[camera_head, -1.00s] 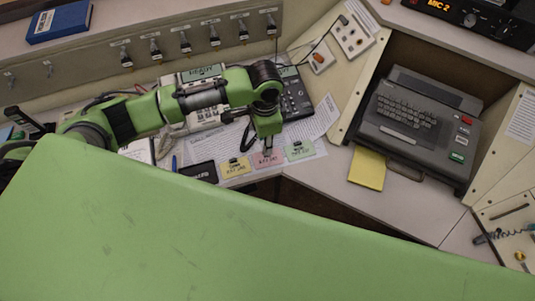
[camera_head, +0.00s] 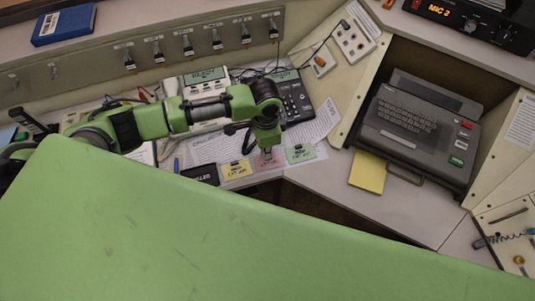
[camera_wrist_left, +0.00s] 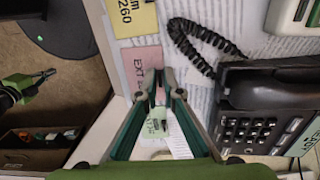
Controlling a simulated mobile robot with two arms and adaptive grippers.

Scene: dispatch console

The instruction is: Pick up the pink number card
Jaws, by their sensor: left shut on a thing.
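The pink number card (camera_head: 268,161) lies between the yellow card (camera_head: 236,170) and the green card (camera_head: 300,153) at the front edge of the desk. My left gripper (camera_head: 266,150) is down at the pink card and covers its upper part. In the left wrist view the fingertips (camera_wrist_left: 158,76) are closed in at the end of the pink card (camera_wrist_left: 142,62). They are shut on it; the exact grip spot is hard to see. The green card (camera_wrist_left: 155,124) shows beyond, between the fingers. A green and black part at that view's left edge looks like my right gripper (camera_wrist_left: 24,88).
A desk phone (camera_wrist_left: 258,105) with a coiled cord stands close to the gripper. A dark nameplate (camera_head: 201,174) lies left of the cards. A yellow pad (camera_head: 368,171) and a keyboard machine (camera_head: 415,125) are at the right. A printed sheet (camera_head: 318,127) lies behind.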

